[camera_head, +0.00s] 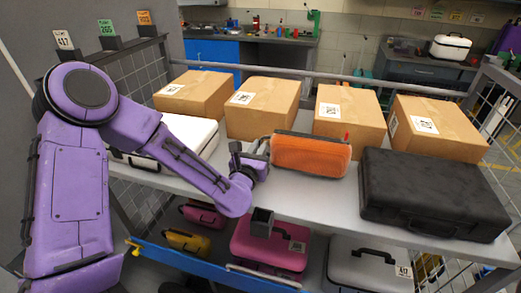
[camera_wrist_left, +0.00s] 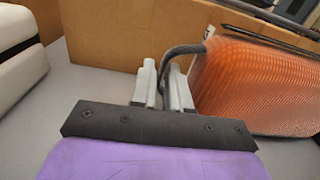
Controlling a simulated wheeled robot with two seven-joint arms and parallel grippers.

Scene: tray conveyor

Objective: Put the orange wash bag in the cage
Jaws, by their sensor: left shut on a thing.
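The orange wash bag (camera_head: 308,155) lies on the grey shelf (camera_head: 290,200), in front of the cardboard boxes. It has a ribbed orange side and a dark loop strap at its left end. My left gripper (camera_head: 262,156) is at that left end. In the left wrist view the gripper's pale fingers (camera_wrist_left: 164,85) are shut on the dark strap (camera_wrist_left: 180,52), and the bag (camera_wrist_left: 255,85) is just right of them. I cannot tell whether the bag's underside touches the shelf. Wire mesh panels (camera_head: 140,78) stand at the shelf's sides. My right gripper is not in view.
Several cardboard boxes (camera_head: 262,107) line the back of the shelf. A black case (camera_head: 430,193) stands right of the bag, a white case (camera_head: 190,137) to its left. Pink (camera_head: 268,243) and silver (camera_head: 365,268) cases sit below, behind a blue bar (camera_head: 190,262).

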